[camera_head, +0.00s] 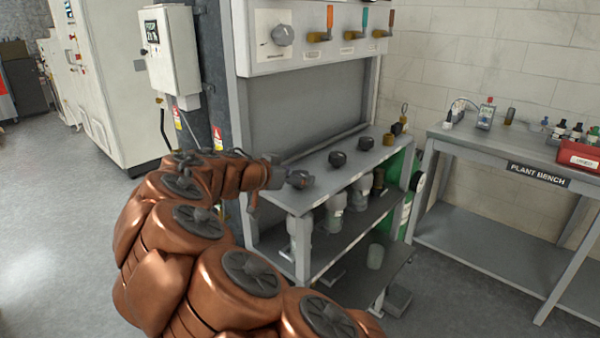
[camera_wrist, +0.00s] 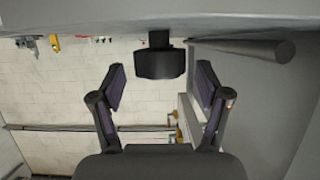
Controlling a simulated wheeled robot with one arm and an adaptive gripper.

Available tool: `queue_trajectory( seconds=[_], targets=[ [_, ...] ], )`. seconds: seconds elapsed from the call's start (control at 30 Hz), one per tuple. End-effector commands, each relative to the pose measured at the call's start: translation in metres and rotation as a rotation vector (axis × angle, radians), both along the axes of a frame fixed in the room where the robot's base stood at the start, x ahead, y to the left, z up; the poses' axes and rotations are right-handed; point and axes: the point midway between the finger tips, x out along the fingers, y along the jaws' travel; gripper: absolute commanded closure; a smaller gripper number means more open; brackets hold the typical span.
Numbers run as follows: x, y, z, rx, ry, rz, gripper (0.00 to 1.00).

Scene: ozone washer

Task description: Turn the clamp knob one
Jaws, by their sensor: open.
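A row of dark clamp knobs sits on the grey rack's upper shelf in the head view. The nearest knob (camera_head: 300,179) is at the shelf's left front end, and my gripper (camera_head: 273,174) is just left of it. Other knobs (camera_head: 337,158) and (camera_head: 366,143) stand farther along the shelf. In the wrist view a black knob (camera_wrist: 160,63) shows ahead, between the spread fingers of my gripper (camera_wrist: 161,78). My gripper is open, with visible space on both sides of the knob. Whether the fingers reach around it is unclear. No knob label is readable.
The grey rack (camera_head: 291,196) has bottles on its lower shelf and a panel with a round dial (camera_head: 283,35) and coloured-handled valves above. A plant bench (camera_head: 480,140) stands right, with a red bin (camera_head: 580,156). A grey bar (camera_wrist: 245,48) lies near the knob.

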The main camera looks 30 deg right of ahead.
Motion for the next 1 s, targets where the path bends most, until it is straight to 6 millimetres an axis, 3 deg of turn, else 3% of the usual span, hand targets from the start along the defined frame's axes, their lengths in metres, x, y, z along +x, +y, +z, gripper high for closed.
queue_trajectory(
  seconds=[0.13, 0.43, 1.0],
  targets=[
    [0.002, -0.014, -0.005, -0.001, 0.002, -0.003, 0.24],
    [0.004, -0.017, -0.007, 0.000, 0.000, 0.000, 0.24],
    [0.004, -0.017, -0.007, 0.000, 0.001, 0.000, 0.84]
  ],
)
